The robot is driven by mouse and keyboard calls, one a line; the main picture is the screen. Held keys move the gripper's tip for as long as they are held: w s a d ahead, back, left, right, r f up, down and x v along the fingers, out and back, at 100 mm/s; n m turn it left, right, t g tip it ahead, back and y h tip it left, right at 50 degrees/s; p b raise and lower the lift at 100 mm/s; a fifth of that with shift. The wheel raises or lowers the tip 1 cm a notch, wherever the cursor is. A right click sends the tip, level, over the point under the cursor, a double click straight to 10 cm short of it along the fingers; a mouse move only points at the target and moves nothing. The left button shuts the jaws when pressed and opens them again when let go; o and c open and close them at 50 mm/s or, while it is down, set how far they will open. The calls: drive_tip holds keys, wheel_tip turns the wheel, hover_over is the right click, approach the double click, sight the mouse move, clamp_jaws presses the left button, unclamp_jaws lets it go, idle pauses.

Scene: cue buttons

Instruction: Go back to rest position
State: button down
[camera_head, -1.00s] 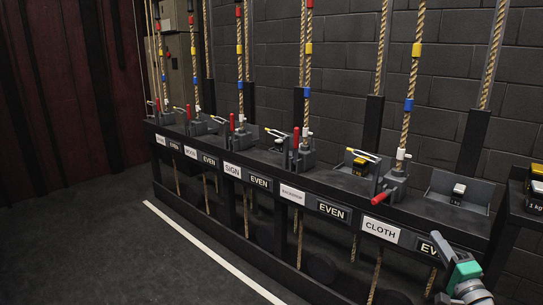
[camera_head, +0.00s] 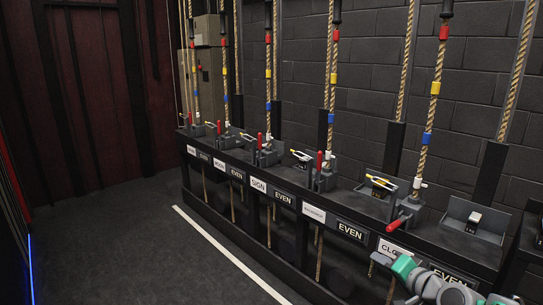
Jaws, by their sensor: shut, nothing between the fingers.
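My gripper (camera_head: 380,259) is at the bottom right of the head view, with its teal section and pale arm links trailing to the right. Its grey fingers are shut with nothing between them. It is in front of the rail's front face, near the CLOTH label (camera_head: 396,251), which it and my arm partly cover. The nearest rope lock (camera_head: 407,212) has its red handle lowered and pointing toward the front. The other rope locks along the rail (camera_head: 300,202) have red handles standing upright.
Ropes with coloured bands rise from the rail toward a dark block wall (camera_head: 470,90). A small block (camera_head: 473,219) sits in a tray at the right. Open floor (camera_head: 120,235) with a white line (camera_head: 225,252) lies to the left. A dark red curtain (camera_head: 85,100) hangs behind.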

drive_tip(key=s+a+r+n+g+p, duration=0.4)
drive_tip(key=a+r+p, duration=0.3)
drive_tip(key=a+p, duration=0.15)
drive_tip(key=s+a+r+n+g+h+p, duration=0.2)
drive_tip(key=s+r+p, duration=0.3)
drive_tip(key=s, duration=0.4)
drive_tip(key=s+a+r+n+g+h+p, duration=0.1)
drive_tip(key=s+a+r+g+h+p, duration=0.1)
drive_tip(key=s+a+r+g+p, duration=0.2)
drive_tip(key=s+r+p, duration=0.1)
drive_tip(key=s+p, duration=0.2)
drive_tip(key=s, duration=0.3)
drive_tip(key=shift+r+n+p, duration=0.3)
drive_tip(key=shift+n, duration=0.1)
drive_tip(key=c, duration=2.2)
unclamp_jaws()
